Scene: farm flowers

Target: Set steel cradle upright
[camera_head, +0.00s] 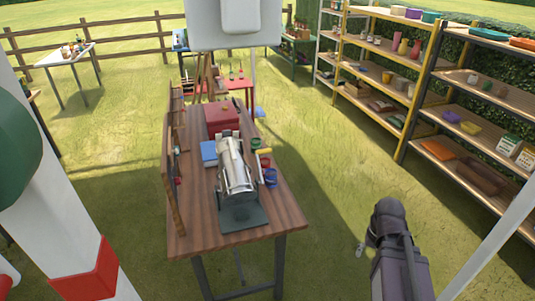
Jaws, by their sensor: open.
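A shiny silver steel piece (236,168), which I take to be the steel cradle, is on the wooden worktable (278,215). Its long rounded body runs from front to back, with a framed front end near a dark green-grey mat (243,216). I cannot tell whether it is upright or lying over, or whether it touches the mat. I see no gripper fingers near it or on the table.
A red box (222,119) is behind the cradle. A blue block (209,153) is at its left, blue cups (271,178) at its right. A board (172,190) lines the table's left edge. A dark post-like thing (392,235) rises at front right. Shelves (437,127) stand right; grass between is open.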

